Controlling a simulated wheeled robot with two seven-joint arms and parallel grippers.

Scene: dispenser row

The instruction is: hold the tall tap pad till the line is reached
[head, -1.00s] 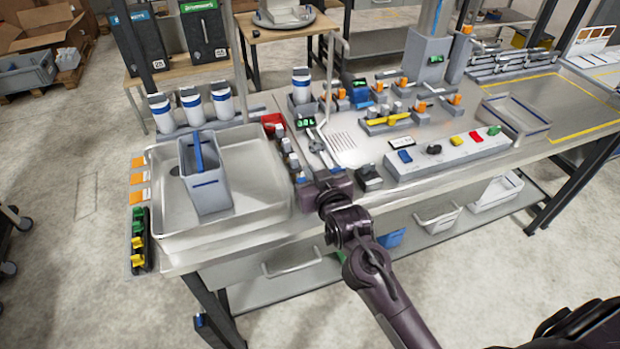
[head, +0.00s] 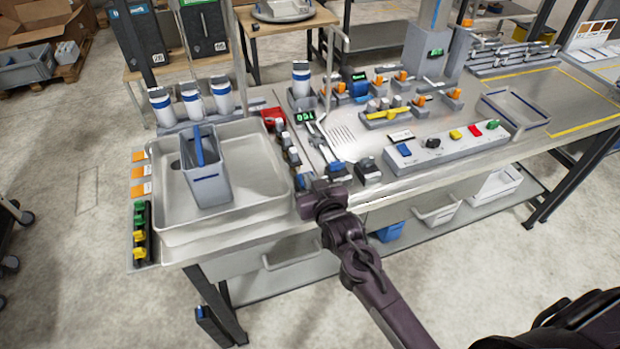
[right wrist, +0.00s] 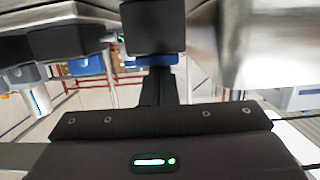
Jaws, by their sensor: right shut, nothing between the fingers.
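A row of small dark tap pads (head: 287,146) runs along the strip beside the tray; I cannot tell which is the tall one. My right gripper (head: 311,184) is at the near end of the row, shut and empty. In the right wrist view its narrow fingers (right wrist: 158,88) point at a dark block (right wrist: 152,28) with blue below it; contact is unclear. My left gripper is out of view.
The wide metal tray (head: 255,200) lies left of my right gripper. White bottles (head: 192,100) stand behind it. A small green display (head: 305,116) and a panel with coloured knobs (head: 448,150) are to the right. Floor in front is open.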

